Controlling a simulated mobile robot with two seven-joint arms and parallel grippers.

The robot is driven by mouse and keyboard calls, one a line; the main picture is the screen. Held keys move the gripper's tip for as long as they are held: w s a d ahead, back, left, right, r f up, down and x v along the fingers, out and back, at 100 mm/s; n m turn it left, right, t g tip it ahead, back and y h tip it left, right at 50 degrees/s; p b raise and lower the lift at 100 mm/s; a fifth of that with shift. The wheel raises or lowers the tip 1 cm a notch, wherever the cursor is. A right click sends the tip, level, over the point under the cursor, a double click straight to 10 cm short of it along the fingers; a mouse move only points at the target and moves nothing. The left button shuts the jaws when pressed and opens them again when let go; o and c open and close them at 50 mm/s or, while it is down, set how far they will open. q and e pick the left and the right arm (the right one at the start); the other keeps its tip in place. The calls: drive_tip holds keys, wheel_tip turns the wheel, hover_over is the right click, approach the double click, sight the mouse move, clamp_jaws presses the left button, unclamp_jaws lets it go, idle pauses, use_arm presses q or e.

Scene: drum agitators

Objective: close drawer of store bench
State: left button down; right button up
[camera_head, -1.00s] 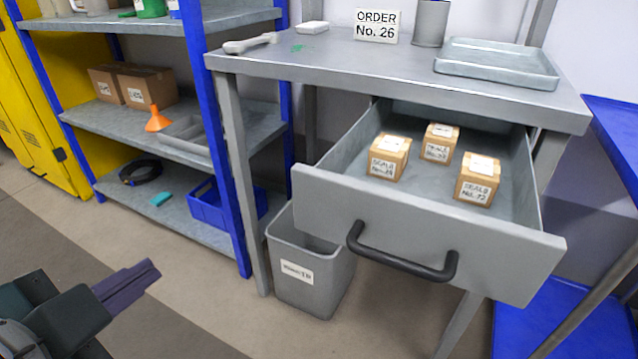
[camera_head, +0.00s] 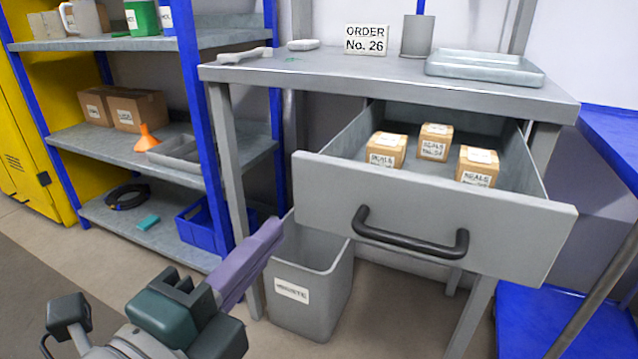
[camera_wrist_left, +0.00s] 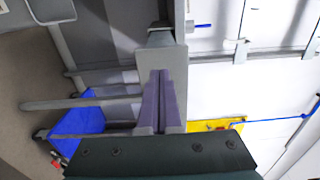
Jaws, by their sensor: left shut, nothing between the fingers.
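The store bench (camera_head: 330,75) is a grey metal table. Its drawer (camera_head: 435,215) is pulled well out, with a black bar handle (camera_head: 410,235) on its front. Three small labelled cardboard boxes stand inside, one of them at the back (camera_head: 434,142). My left gripper (camera_head: 272,232) has purple fingers, shut together and empty. In the head view it shows left of the drawer front, in front of the waste bin, apart from the handle. Its shut fingers also show in the left wrist view (camera_wrist_left: 162,78). My right gripper is out of view.
A grey waste bin (camera_head: 312,290) stands below the drawer's left side. A blue-post shelf (camera_head: 190,110) with boxes and trays is at the left. A blue surface (camera_head: 610,130) is at the right. A tray (camera_head: 485,68) and an order sign (camera_head: 366,40) are on the bench top.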

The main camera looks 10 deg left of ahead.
sight(304, 197)
use_arm(q)
drive_tip(key=x, duration=0.6)
drive_tip(key=shift+b, duration=0.4)
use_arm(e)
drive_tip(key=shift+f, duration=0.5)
use_arm(q)
drive_tip(key=shift+a, duration=0.15)
